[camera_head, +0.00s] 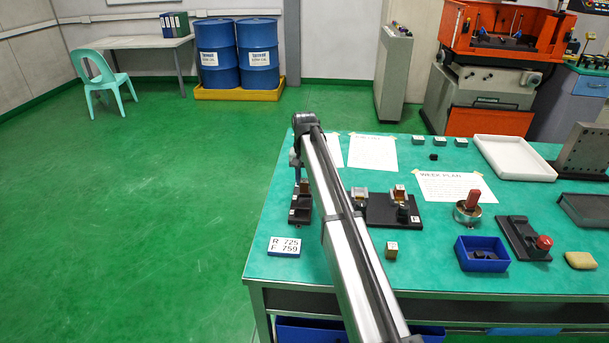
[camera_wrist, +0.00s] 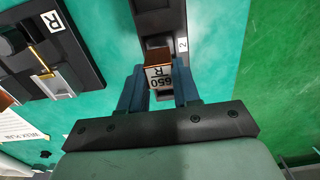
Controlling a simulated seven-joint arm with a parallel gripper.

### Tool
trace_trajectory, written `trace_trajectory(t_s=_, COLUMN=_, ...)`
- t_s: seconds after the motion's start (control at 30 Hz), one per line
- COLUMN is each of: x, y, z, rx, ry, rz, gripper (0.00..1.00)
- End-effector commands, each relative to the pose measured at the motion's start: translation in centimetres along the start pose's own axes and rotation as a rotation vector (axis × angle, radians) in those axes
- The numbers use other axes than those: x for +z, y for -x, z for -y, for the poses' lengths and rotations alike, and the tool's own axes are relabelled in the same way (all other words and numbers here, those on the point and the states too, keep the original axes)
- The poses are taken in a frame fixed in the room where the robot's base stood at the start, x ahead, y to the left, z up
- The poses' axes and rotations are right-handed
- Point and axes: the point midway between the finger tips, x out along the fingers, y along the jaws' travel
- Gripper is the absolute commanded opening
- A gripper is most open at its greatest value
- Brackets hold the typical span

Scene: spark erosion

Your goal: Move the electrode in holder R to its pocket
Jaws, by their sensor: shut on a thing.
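My gripper (camera_wrist: 159,88) is shut on an electrode (camera_wrist: 159,80) with a copper top and a white label reading "650 R", upside down in the wrist view. The electrode is over the dark pocket rack (camera_wrist: 160,22), by its "2" label; whether its base is seated cannot be told. The rack (camera_head: 299,216) shows in the head view, partly hidden by my arm. Holder R (camera_wrist: 62,82), a pale metal seat on the black plate by the "R" label, shows no electrode.
A copper electrode (camera_head: 399,190) stands on the right of the black plate (camera_head: 381,212). A sign (camera_head: 284,246) reads "R 725, F 759". A small brass-coloured block (camera_head: 391,251), a blue bin (camera_head: 481,262) and a red-knobbed fixture (camera_head: 522,237) stand nearby.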

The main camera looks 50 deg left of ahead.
Motion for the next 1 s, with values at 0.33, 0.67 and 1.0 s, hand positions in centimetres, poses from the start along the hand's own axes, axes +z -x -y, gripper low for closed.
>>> trace_trajectory(t_s=0.33, x=0.0, y=-1.9, z=0.0, rx=0.0, ry=0.0, rz=-0.001, gripper=0.0)
trace_trajectory(t_s=0.67, x=0.0, y=-3.7, z=0.0, rx=0.0, ry=0.0, rz=0.0, gripper=0.0)
trace_trajectory(t_s=1.0, x=0.0, y=-4.2, z=0.0, rx=0.0, ry=0.0, rz=-0.001, gripper=0.0)
